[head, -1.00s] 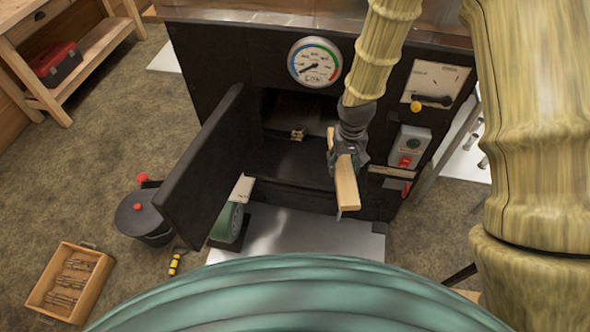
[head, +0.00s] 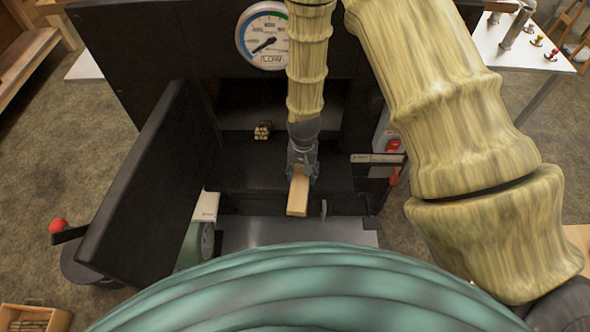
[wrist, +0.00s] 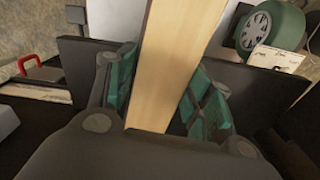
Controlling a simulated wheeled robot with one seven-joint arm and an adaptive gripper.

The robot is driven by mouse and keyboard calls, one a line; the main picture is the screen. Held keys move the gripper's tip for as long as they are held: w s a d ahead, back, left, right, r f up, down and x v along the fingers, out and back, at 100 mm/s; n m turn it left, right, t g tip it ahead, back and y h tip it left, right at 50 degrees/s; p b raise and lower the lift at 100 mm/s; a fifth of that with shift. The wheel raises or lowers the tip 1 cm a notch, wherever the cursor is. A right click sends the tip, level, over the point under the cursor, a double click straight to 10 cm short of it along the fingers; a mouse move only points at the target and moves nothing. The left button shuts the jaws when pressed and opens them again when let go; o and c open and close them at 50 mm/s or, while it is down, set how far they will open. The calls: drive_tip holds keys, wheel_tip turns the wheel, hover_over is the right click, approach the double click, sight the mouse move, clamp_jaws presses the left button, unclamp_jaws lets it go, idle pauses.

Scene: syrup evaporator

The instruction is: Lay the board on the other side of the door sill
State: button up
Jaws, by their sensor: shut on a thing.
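My gripper (head: 302,170) is shut on a light wooden board (head: 298,193). In the wrist view the board (wrist: 172,55) runs lengthwise between the green finger pads. In the head view its near end points toward me, above or at the front of the black door sill (head: 265,200); I cannot tell whether it touches. The black evaporator door (head: 140,185) stands open on the left. The dark firebox opening (head: 240,110) lies behind my gripper, with a small bundle of sticks (head: 263,130) inside. My arm hides part of the opening.
A gauge (head: 264,36) is on the front panel above. A metal floor sheet (head: 290,232) lies before the sill. A green wheel (head: 207,240) is beside the door. A white table (head: 525,45) is at the back right.

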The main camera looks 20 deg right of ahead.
drive_tip(key=shift+w+f+b, duration=0.65)
drive_tip(key=shift+w+f, duration=0.25)
drive_tip(key=shift+w, duration=0.25)
drive_tip(key=w+f+b, duration=0.1)
drive_tip(key=w, duration=0.1)
drive_tip(key=w+d+f+b, duration=0.1)
drive_tip(key=w, duration=0.1)
drive_tip(key=w+f+b, duration=0.1)
drive_tip(key=w, duration=0.1)
drive_tip(key=shift+d+f+b, duration=0.15)
drive_tip(key=shift+d+b, duration=0.2)
drive_tip(key=shift+d, duration=0.05)
drive_tip(key=shift+w+d+f+b, duration=0.15)
drive_tip(key=shift+w+f, duration=0.2)
drive_tip(key=shift+w, duration=0.15)
drive_tip(key=shift+w+d+f+b, duration=0.15)
drive_tip(key=shift+w+f, duration=0.15)
drive_tip(key=shift+w, duration=0.2)
drive_tip(key=o, duration=1.3)
drive_tip(key=shift+r, duration=0.1)
drive_tip(key=shift+s+r, duration=0.1)
drive_tip(key=shift+r, duration=3.6)
